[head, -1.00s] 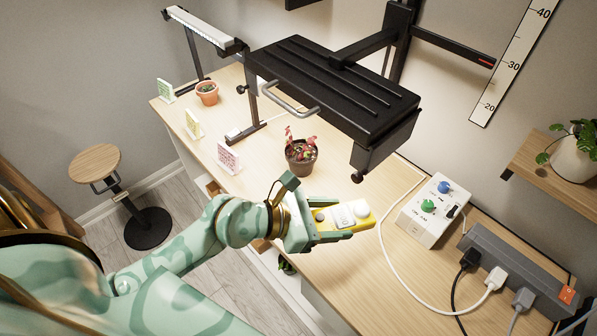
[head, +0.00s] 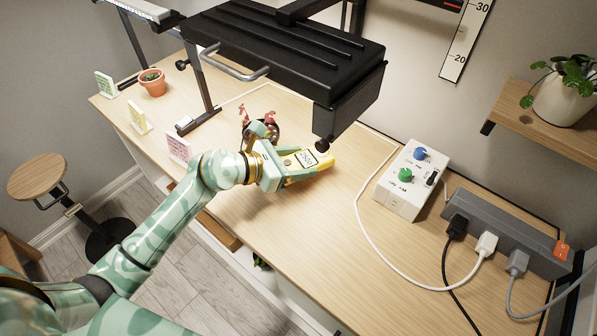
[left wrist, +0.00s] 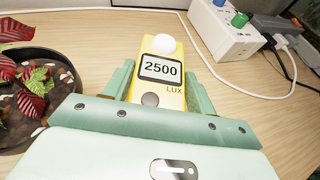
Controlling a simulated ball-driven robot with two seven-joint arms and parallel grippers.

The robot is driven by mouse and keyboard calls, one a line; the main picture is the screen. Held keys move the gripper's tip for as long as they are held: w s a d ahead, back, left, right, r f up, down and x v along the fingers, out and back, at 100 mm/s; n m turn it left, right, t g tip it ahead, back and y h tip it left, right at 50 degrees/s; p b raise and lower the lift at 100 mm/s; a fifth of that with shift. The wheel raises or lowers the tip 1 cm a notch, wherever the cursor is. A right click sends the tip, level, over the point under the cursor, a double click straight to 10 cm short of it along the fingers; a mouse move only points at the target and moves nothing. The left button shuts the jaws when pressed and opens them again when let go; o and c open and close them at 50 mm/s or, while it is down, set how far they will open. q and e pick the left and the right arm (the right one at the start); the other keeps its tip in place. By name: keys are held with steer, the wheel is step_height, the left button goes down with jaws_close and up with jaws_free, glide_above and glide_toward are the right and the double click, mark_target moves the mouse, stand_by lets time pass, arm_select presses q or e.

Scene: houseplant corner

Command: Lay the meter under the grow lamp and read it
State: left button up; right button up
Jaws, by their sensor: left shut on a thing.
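My right gripper is not in view.
A red-leaved potted plant (left wrist: 30,87) stands just left of the gripper, partly hidden by it in the head view. A control box (head: 411,181) with blue and green knobs and a power strip (head: 505,232) stand at the right, with a looped white cable.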

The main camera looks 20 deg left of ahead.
arm_select(q)
step_height(320, 180, down, 4)
steer(key=shift+r+b, duration=0.25)
steer(key=shift+b, duration=0.45)
steer(key=shift+r, duration=0.2)
steer(key=shift+f, duration=0.15)
steer(key=o, duration=1.1)
steer(key=shift+c, duration=0.2)
